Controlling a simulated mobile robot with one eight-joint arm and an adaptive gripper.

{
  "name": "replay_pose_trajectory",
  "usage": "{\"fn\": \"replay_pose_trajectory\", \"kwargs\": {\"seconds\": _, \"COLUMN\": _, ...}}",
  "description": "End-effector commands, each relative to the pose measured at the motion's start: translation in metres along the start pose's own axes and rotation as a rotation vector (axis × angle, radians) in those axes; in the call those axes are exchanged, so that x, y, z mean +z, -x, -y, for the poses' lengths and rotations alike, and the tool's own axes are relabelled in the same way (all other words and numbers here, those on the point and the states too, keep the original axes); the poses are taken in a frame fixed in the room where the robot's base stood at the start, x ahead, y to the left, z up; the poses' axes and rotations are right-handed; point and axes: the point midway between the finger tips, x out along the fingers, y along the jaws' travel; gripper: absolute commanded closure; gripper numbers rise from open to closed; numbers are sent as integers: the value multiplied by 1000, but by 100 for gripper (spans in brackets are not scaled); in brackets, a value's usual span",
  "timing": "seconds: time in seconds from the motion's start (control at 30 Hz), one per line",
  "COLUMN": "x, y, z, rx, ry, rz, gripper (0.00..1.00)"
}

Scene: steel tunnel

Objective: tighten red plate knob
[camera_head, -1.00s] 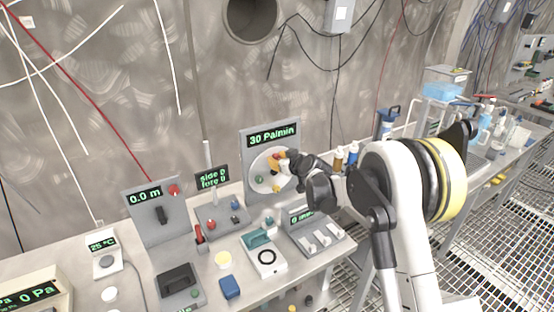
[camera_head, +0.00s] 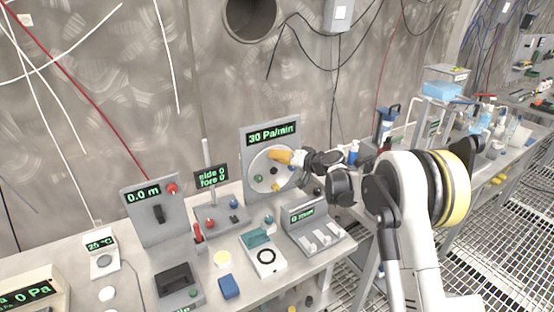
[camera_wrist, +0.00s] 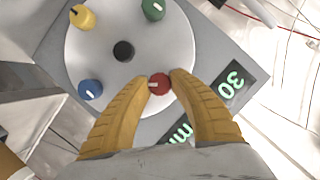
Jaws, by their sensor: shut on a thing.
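The round white plate (camera_head: 257,167) stands upright on a grey panel under a display reading 30 Pa/min. In the wrist view, the plate (camera_wrist: 108,28) carries a red knob (camera_wrist: 159,84) with a pale mark, near its edge on the display side. My gripper (camera_wrist: 160,80) has its two yellow fingers on either side of the red knob, closed on it. In the head view my gripper (camera_head: 271,156) reaches the top of the plate from the right, and its fingers hide the red knob.
The plate also has a green knob (camera_wrist: 153,9), a yellow knob (camera_wrist: 82,17), a blue knob (camera_wrist: 90,89) and a black centre knob (camera_wrist: 123,50). A switch box (camera_head: 313,227) and a teal-topped device (camera_head: 262,256) stand on the bench below.

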Motion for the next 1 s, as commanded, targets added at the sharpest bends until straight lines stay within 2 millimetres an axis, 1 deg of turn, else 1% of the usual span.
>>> {"fn": "replay_pose_trajectory", "kwargs": {"seconds": 0.2, "x": 2, "y": -1, "z": -2, "rx": -78, "ry": -188, "rz": 2, "gripper": 100}}
{"fn": "replay_pose_trajectory", "kwargs": {"seconds": 0.5, "x": 3, "y": -1, "z": -2, "rx": -177, "ry": -426, "rz": 2, "gripper": 100}}
{"fn": "replay_pose_trajectory", "kwargs": {"seconds": 0.73, "x": 3, "y": -1, "z": -2, "rx": -231, "ry": -555, "rz": 3, "gripper": 100}}
{"fn": "replay_pose_trajectory", "kwargs": {"seconds": 1.0, "x": 2, "y": -1, "z": -1, "rx": -262, "ry": -632, "rz": 4, "gripper": 100}}
